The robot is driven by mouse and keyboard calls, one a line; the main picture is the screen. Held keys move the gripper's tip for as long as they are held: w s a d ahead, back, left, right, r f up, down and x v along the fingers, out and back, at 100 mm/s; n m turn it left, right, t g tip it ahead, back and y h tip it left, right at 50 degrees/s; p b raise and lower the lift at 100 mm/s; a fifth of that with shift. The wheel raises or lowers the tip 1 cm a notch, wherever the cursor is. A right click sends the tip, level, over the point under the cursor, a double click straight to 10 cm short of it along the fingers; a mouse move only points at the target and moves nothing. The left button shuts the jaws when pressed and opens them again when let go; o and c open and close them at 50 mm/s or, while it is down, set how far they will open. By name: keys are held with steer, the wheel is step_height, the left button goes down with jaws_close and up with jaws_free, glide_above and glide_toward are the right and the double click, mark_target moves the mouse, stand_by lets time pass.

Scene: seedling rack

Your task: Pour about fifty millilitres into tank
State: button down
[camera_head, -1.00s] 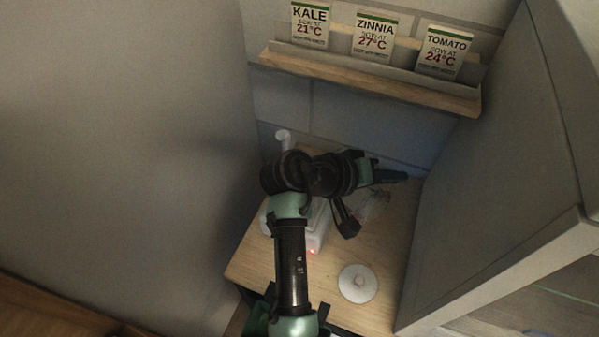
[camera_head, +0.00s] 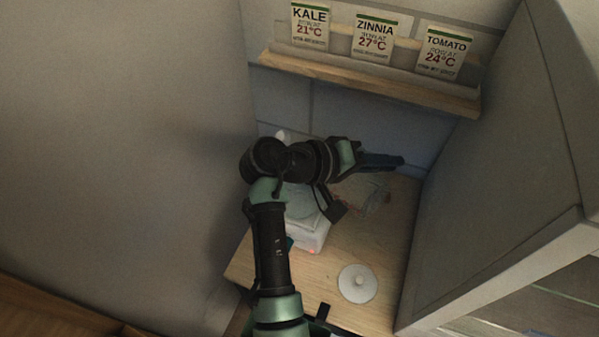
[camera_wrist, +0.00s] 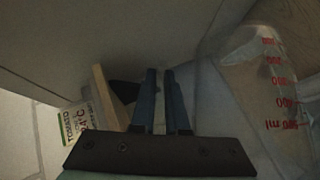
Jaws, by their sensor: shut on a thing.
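My gripper (camera_head: 383,161) reaches right over the wooden surface. In the wrist view its two dark fingers (camera_wrist: 160,75) are close together with a narrow gap. A clear jug with red millilitre marks (camera_wrist: 258,75) is large and close beside them on the right. It shows faintly under my gripper in the head view (camera_head: 374,199). The fingers are shut on what seems to be the jug's handle, but the grip is hard to see. Its liquid level cannot be told.
A white round lid with a knob (camera_head: 357,283) lies on the wooden top (camera_head: 330,297). A grey cabinet side (camera_head: 490,170) stands close on the right. A shelf (camera_head: 375,82) with kale, zinnia and tomato seed packets is on the wall behind.

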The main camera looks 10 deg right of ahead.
mark_target(388, 186)
steer(key=shift+w+a+r, duration=0.2)
steer(key=shift+w+r, duration=0.05)
steer(key=shift+r, duration=0.2)
steer(key=shift+w+a+r+n+h, duration=0.1)
steer(key=shift+a+r+n+h, duration=0.05)
steer(key=shift+r+n+h, duration=0.15)
steer(key=shift+w+a, duration=0.1)
steer(key=shift+w+a+r+g+h, duration=0.3)
steer(key=shift+w+a+r+h, duration=0.15)
steer(key=shift+w+a, duration=0.1)
stand_by(1.8)
steer(key=shift+s+d+f, duration=0.1)
steer(key=shift+s+d, duration=0.1)
steer(key=shift+s, duration=0.05)
steer(key=s+d+f+y, duration=0.1)
steer(key=d+f+m+t+y, duration=0.1)
steer(key=f, duration=0.1)
steer(key=s+d+f+y, duration=0.1)
steer(key=f, duration=0.1)
steer(key=shift+s+m, duration=0.35)
steer(key=shift+m, duration=0.05)
steer(key=shift+s+d+f+m+t+y, duration=0.25)
steer(key=shift+f+m+t+y, duration=0.2)
steer(key=shift+y, duration=0.3)
stand_by(0.7)
